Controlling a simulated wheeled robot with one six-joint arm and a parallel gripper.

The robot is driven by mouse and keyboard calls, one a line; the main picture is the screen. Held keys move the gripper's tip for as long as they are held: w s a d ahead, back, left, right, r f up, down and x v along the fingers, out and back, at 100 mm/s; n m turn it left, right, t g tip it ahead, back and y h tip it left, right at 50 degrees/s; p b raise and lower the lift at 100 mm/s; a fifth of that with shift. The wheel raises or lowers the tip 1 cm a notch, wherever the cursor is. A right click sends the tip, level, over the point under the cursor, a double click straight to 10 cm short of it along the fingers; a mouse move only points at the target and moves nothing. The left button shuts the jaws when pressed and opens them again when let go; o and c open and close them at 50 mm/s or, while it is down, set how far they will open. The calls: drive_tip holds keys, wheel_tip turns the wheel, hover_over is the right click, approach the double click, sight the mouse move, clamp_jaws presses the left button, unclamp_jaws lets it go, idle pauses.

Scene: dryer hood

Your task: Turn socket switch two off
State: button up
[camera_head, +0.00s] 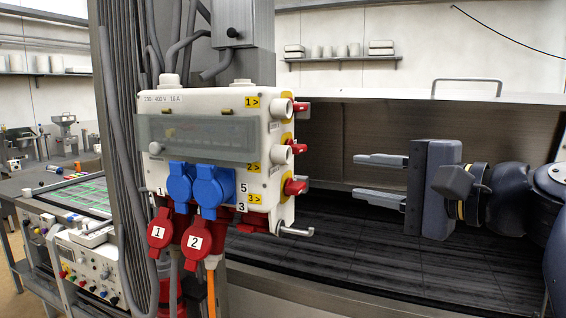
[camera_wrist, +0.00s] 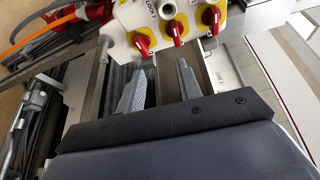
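A white socket box (camera_head: 205,118) hangs on the column, with yellow labels 1, 2 and 3 running down its right edge. Three red switch handles stick out of its right side. The middle one, switch two (camera_head: 298,149), is level with label 2. In the wrist view the three switches are red knobs on yellow plates, with switch two (camera_wrist: 177,28) in the middle. Its exact setting is hard to tell. My gripper (camera_head: 358,175) is open and empty, right of the box and apart from the switches. In the wrist view its fingers (camera_wrist: 162,68) lie below the knobs.
Switch one (camera_head: 301,108) and switch three (camera_head: 295,186) sit close above and below switch two. Blue and red sockets cover the box front. The dark hood floor (camera_head: 350,240) is clear under my gripper.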

sight(303, 150)
drive_tip(key=shift+y, duration=0.3)
drive_tip(key=shift+r+p+x, duration=0.4)
drive_tip(key=shift+p+x, duration=0.1)
drive_tip(key=shift+x, duration=1.35)
drive_tip(key=shift+r+p+x, duration=0.4)
drive_tip(key=shift+p+x, duration=0.1)
drive_tip(key=shift+x, duration=1.4)
drive_tip(key=shift+r+p+x, duration=0.4)
drive_tip(key=shift+p+x, duration=0.1)
drive_tip(key=shift+x, duration=1.35)
drive_tip(key=shift+c, duration=0.2)
clamp_jaws()
